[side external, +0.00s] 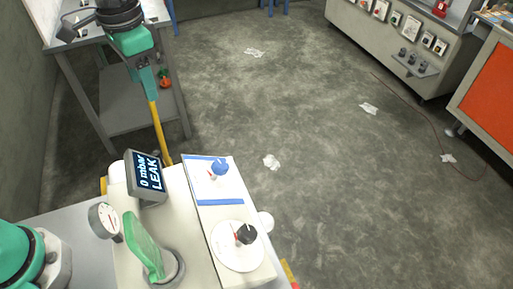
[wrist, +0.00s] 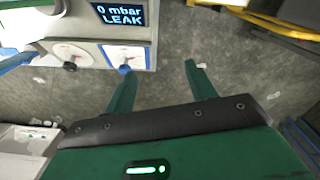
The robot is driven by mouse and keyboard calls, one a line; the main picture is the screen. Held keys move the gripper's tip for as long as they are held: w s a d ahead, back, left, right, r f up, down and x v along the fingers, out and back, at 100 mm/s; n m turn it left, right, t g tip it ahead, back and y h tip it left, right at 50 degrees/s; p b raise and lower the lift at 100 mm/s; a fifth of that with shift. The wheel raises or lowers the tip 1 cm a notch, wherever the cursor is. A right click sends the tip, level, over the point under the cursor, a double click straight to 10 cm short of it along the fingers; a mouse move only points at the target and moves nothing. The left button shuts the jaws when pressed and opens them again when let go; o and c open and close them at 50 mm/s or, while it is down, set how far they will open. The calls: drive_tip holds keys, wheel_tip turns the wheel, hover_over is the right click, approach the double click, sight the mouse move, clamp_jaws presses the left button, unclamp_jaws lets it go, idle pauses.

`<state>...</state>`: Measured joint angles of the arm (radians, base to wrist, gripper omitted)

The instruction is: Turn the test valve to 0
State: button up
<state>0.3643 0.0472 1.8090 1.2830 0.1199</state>
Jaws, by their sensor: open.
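Two knobs stand on the light grey test unit (side external: 180,180): a blue one (side external: 219,166) on a white plate with blue bands, and a black one (side external: 245,233) on a round white dial. Each has red by it; I cannot read which is the test valve or its marks. The wrist view also shows the blue knob (wrist: 124,69) and the black knob (wrist: 70,66). The display (side external: 149,174) reads "0 mbar LEAK". My gripper (wrist: 193,74) is open and empty in the wrist view, with the knobs to its left and floor between its fingers.
A pressure gauge (side external: 104,221) and a green glove (side external: 146,246) sit on the unit's left side. A grey table (side external: 75,45) stands at the upper left. A yellow rail (wrist: 285,27) shows at the upper right of the wrist view. The floor is mostly clear, with scattered white scraps.

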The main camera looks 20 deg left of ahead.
drive_tip(key=w+d+f+m+g+y, duration=0.1)
drive_tip(key=w+d+f+m+g, duration=0.15)
drive_tip(key=d+f, duration=0.45)
drive_tip(key=m+g+y, duration=0.1)
drive_tip(key=m+y, duration=0.1)
approach(221, 164)
drive_tip(key=shift+s+f, duration=0.2)
drive_tip(key=shift+f, duration=0.25)
drive_tip(key=shift+a+f, duration=0.1)
drive_tip(key=shift+a, duration=0.05)
drive_tip(key=shift+x, duration=3.8)
drive_tip(key=c, duration=1)
drive_tip(key=shift+o, duration=0.2)
